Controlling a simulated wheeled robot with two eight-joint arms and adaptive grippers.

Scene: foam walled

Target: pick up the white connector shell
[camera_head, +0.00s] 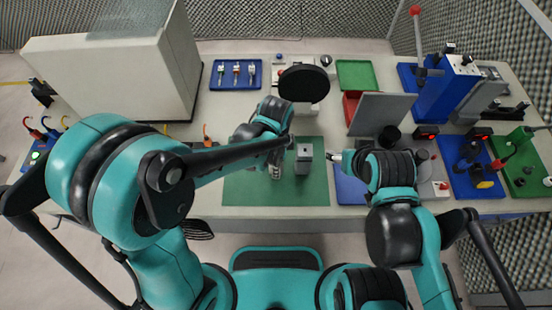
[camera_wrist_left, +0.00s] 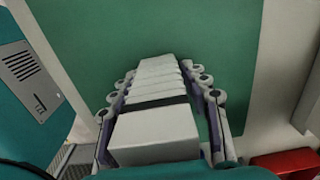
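I cannot pick out the white connector shell for certain. Several small upright pieces with white parts (camera_head: 236,70) stand in a blue tray (camera_head: 222,83) at the back. My left gripper (camera_head: 275,171) points down over the green mat (camera_head: 245,190), left of a grey block (camera_head: 303,165). In the left wrist view, my left gripper (camera_wrist_left: 160,72) has pale ribbed parts between dark-jointed side links, above the green surface; its finger gap is not clear, and no separate held piece shows. My right gripper (camera_head: 334,157) is small at the mat's right edge; its fingers are too small to read.
A black disc on a stand (camera_head: 304,84) rises behind the mat. A grey panel (camera_head: 380,114) and a red bin (camera_head: 350,105) stand right of it. A large pale cabinet (camera_head: 115,80) fills the back left. Blue and green stations crowd the right. The mat's front is clear.

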